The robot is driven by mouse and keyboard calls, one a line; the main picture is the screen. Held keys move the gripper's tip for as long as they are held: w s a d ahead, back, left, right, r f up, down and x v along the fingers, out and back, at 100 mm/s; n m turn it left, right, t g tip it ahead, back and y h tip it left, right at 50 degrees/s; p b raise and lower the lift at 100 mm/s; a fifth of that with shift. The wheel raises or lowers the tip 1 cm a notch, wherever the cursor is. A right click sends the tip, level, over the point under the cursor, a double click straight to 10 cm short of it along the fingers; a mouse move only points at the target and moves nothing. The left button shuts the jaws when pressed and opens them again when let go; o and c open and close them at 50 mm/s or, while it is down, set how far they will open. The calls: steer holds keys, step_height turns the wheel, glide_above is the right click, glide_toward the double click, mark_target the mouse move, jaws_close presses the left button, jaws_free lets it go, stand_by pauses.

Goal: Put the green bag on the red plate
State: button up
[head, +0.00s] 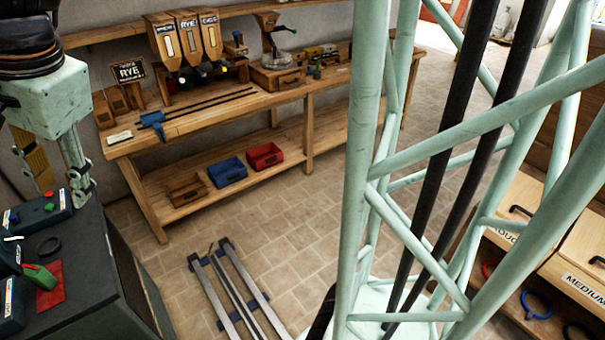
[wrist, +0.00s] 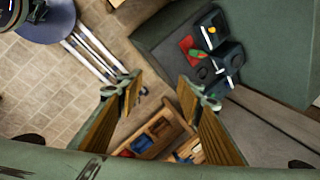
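A flat red plate (head: 55,294) lies on the dark cabinet top at the lower left of the head view. It also shows in the wrist view (wrist: 186,44). A small green object (head: 39,276), perhaps the green bag, overlaps the plate's upper-left part. In the wrist view, the green object (wrist: 197,54) is at the plate's edge. I cannot tell whether it rests fully on the plate. My gripper (head: 62,188) hangs at the left of the head view. In the wrist view, my gripper (wrist: 160,88) has its fingers wide apart with nothing between them.
Dark boxes with coloured knobs (head: 42,212) and a black ring (head: 49,246) crowd the cabinet top (head: 85,260) near the plate. A wooden bench (head: 220,110) with hoppers stands behind. Blue (head: 227,171) and red (head: 264,156) bins sit on its lower shelf. Floor rails (head: 235,288) lie between.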

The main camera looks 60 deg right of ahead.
steer(key=s+d+r+n, duration=0.1)
steer(key=s+d+n, duration=0.2)
steer(key=s, duration=0.6)
steer(key=s+d+r+n+h, duration=0.1)
steer(key=s+d+n, duration=0.2)
steer(key=s, duration=0.7)
steer(key=s+d+r+n, duration=0.1)
steer(key=s+d+n, duration=0.2)
steer(key=s+n, duration=0.4)
steer(key=s, duration=0.2)
steer(key=shift+s+r+h, duration=0.3)
steer(key=shift+r, duration=0.1)
steer(key=shift+d, duration=0.1)
steer(key=shift+f, duration=0.1)
step_height(320, 180, down, 11)
steer(key=b, duration=1.1)
steer(key=shift+r, duration=0.2)
steer(key=shift+w, duration=0.1)
